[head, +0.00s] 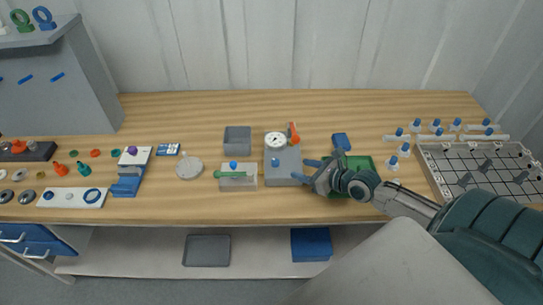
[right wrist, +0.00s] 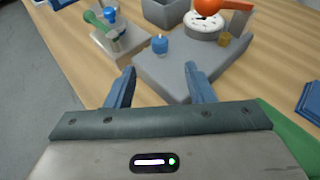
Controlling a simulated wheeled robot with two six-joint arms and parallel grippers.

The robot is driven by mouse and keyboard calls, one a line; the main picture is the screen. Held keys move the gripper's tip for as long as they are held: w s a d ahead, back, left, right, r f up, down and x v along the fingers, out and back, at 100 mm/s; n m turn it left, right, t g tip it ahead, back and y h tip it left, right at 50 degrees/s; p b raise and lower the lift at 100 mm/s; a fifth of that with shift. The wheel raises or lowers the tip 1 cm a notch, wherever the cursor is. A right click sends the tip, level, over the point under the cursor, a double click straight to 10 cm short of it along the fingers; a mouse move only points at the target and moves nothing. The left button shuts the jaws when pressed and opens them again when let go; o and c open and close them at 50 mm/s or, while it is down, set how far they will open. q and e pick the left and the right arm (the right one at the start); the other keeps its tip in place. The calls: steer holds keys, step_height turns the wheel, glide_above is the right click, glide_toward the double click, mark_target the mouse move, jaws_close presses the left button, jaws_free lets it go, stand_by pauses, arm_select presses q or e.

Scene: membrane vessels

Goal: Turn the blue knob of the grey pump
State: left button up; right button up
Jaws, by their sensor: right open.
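The grey pump (head: 283,167) stands on the wooden bench near the middle. It carries a round white gauge and an orange-red lever. Its blue knob (head: 275,162) sits on top at the front left. In the right wrist view the blue knob (right wrist: 160,44) stands upright on the grey pump body (right wrist: 178,70), ahead of the fingertips and between their lines. My right gripper (head: 308,173) is at the pump's right front side, its two blue fingers apart and empty. In the right wrist view the open fingers (right wrist: 160,68) are short of the knob, not touching it. My left gripper is not in view.
A block with a green lever (head: 238,183) and a blue knob stands left of the pump. A grey bin (head: 237,139) is behind it. A green tray (head: 360,163) lies under my right wrist. A rack (head: 480,170) with several blue-capped pieces is at the right.

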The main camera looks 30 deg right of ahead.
mark_target(278, 163)
steer(key=b+x, duration=0.2)
steer(key=x, duration=0.8)
steer(key=shift+w+a+f, duration=0.1)
steer(key=shift+w+f, duration=0.05)
steer(key=shift+w, duration=0.15)
steer(key=shift+c, duration=0.4)
